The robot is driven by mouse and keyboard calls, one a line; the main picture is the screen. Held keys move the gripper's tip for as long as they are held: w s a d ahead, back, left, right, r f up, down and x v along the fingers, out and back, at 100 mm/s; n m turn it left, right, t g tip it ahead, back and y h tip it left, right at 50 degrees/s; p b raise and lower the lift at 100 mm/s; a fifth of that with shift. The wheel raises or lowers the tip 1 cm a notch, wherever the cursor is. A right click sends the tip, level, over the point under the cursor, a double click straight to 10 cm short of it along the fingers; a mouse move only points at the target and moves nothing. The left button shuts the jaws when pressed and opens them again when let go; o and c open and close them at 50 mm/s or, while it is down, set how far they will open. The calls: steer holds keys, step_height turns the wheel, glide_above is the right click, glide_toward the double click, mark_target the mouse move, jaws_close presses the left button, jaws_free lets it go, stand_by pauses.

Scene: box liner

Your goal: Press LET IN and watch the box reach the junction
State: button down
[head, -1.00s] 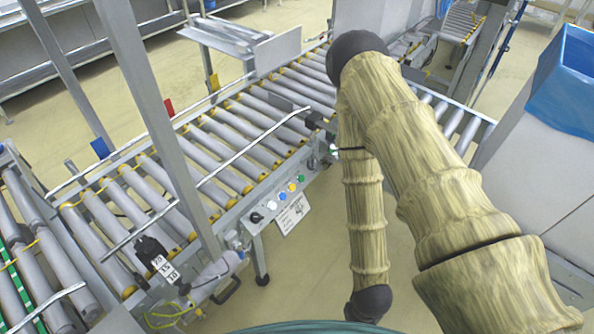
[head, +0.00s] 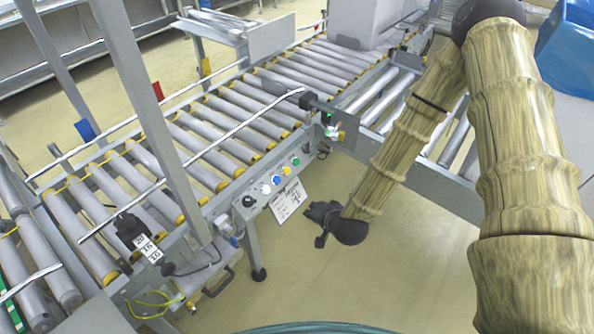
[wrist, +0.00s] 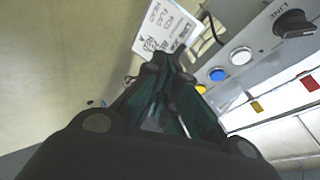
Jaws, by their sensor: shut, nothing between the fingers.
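A control panel on the conveyor's side rail carries a black knob (head: 247,201) and white (head: 265,189), blue (head: 276,180), yellow (head: 286,171) and green (head: 295,162) buttons. I cannot read which one is LET IN. My gripper (head: 318,222) hangs right of the panel, apart from it. In the wrist view my gripper (wrist: 168,68) is shut and empty, its tips over the lower part of a white label plate (wrist: 167,24). The yellow (wrist: 200,89), blue (wrist: 217,74) and white (wrist: 241,56) buttons show beside it; green is not visible there.
The roller conveyor (head: 210,148) runs diagonally and meets another roller line (head: 383,97) at the right. A grey upright post (head: 150,120) stands in front of the conveyor. The floor below my gripper is clear.

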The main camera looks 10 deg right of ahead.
mark_target(296, 162)
steer(key=w+d+r+m+t+h+b, duration=0.2)
steer(key=w+d+r+m+t, duration=0.3)
steer(key=w+r, duration=0.6)
steer(key=shift+w+d+m+t+b, duration=0.3)
steer(key=shift+w+d+m+b, duration=0.3)
steer(key=shift+w+d+b, duration=0.4)
steer(key=shift+w+a+f, duration=0.1)
steer(key=shift+a, duration=0.15)
steer(key=shift+w+a+f+b, duration=0.6)
steer(key=shift+w+f+b, duration=0.2)
steer(key=shift+f, duration=0.3)
steer(key=shift+w+a+f+b, duration=0.6)
steer(key=shift+w+f+b, duration=0.25)
steer(key=shift+f, duration=0.25)
steer(key=shift+w+a+f+b, duration=0.65)
steer(key=shift+f+b, duration=0.25)
steer(key=shift+f, duration=0.2)
steer(key=shift+w+a+f, duration=0.15)
steer(key=shift+w+f, duration=0.05)
steer(key=shift+f, duration=0.1)
